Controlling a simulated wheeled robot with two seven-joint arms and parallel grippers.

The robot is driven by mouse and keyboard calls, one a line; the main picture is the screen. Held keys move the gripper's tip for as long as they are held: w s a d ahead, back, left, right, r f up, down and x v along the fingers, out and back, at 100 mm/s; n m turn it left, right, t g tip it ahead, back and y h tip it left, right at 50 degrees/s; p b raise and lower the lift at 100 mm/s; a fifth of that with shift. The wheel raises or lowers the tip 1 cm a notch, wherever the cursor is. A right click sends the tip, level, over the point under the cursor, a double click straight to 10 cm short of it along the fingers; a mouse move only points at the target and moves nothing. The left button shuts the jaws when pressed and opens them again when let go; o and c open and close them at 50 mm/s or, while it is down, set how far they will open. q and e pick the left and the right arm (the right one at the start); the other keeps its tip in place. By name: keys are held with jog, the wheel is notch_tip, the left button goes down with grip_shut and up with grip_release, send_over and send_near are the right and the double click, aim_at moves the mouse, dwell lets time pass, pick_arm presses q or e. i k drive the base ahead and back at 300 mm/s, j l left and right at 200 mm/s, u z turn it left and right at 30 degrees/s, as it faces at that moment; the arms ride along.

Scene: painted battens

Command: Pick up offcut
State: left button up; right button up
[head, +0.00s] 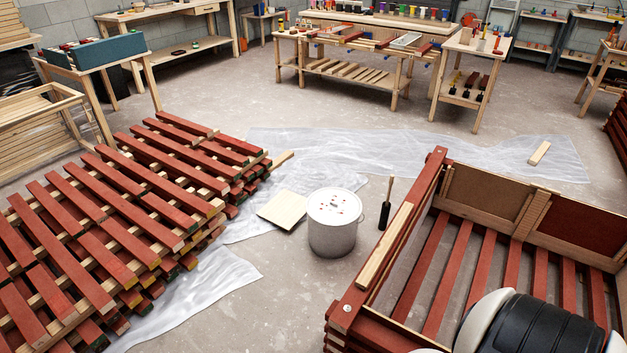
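A short pale wood offcut (540,153) lies on the clear plastic sheet at the right, beyond the red slatted crate. A longer pale strip of wood (385,246) rests along the crate's left top rail. A square pale board (283,210) lies on the floor sheet beside the white bucket. I cannot tell which of these pale pieces the task means. Neither of my grippers is in view; only a black and white part of my own body shows at the bottom right.
Stacked red battens (110,230) fill the left. A white bucket (332,230) with a red-spotted lid and an upright dark-handled brush (386,205) stand in the middle. The red slatted crate (440,270) fills the lower right. Workbenches (365,55) line the back. Bare floor lies before them.

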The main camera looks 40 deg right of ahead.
aim_at(363, 280)
jog(key=i+u, duration=0.15)
jog(key=i, duration=0.7)
jog(key=i+z, duration=0.2)
jog(key=z, duration=0.2)
jog(key=i+j+z, duration=0.1)
jog(key=i+z, duration=0.15)
jog(key=z, duration=0.2)
jog(key=i+j+z, duration=0.15)
jog(key=z, duration=0.25)
